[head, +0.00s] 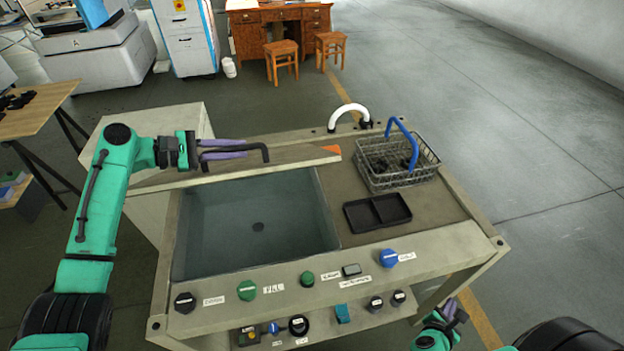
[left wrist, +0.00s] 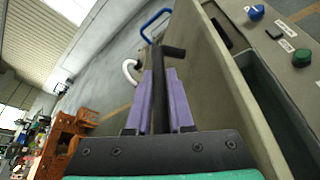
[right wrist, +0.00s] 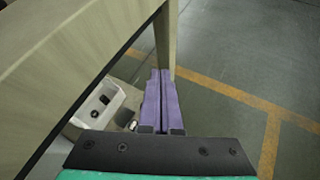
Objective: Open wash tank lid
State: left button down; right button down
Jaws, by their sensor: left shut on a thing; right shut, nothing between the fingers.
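The wash tank lid (head: 290,158) stands raised along the back edge of the tank, seen nearly edge-on in the head view. Its black bar handle (head: 262,150) is between the purple fingers of my left gripper (head: 222,150), which is shut on it. The left wrist view shows the handle (left wrist: 158,95) in the fingers beside the lid's pale face (left wrist: 205,85). The wash tank (head: 258,235) is uncovered, with a dark drain in its floor. My right gripper (head: 453,312) is shut and empty, low beside the front right of the bench; its fingers also show in the right wrist view (right wrist: 160,100).
A wire basket (head: 390,175) with a blue handle and a black tray (head: 377,212) stand right of the tank. A white curved spout (head: 348,112) is behind. Knobs, including a green one (head: 247,290), line the front panel. Open floor lies to the right.

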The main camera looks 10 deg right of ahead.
jog(key=w+a+r+n+t+h, duration=0.1)
jog(key=w+a+r+n+t, duration=0.2)
jog(key=r, duration=0.5)
jog(key=w+a+r+n+t+y, duration=0.1)
jog(key=w+a+r+t, duration=0.1)
jog(key=a, duration=0.2)
jog(key=w+a+r+n+t+y, duration=0.1)
jog(key=w+a+r+n+t, duration=0.1)
jog(key=w+a, duration=0.1)
jog(key=w+a+r+n+t+y, duration=0.1)
jog(key=w+a+r, duration=0.1)
jog(key=a, duration=0.3)
jog(key=shift+w+a+r+t+y, duration=0.2)
jog(key=shift+w+a+t+y, duration=0.2)
jog(key=shift+w, duration=0.1)
jog(key=w+a+r+n+t+y, duration=0.1)
jog(key=a+r+n+t+y, duration=0.2)
jog(key=a+r, duration=0.4)
jog(key=w+a+r+n+t+y, duration=0.2)
jog(key=a+r+n+y, duration=0.2)
jog(key=a, duration=0.5)
jog(key=w+r, duration=0.5)
jog(key=w, duration=0.6)
jog(key=shift+w+r, duration=0.2)
jog(key=shift+w, duration=0.2)
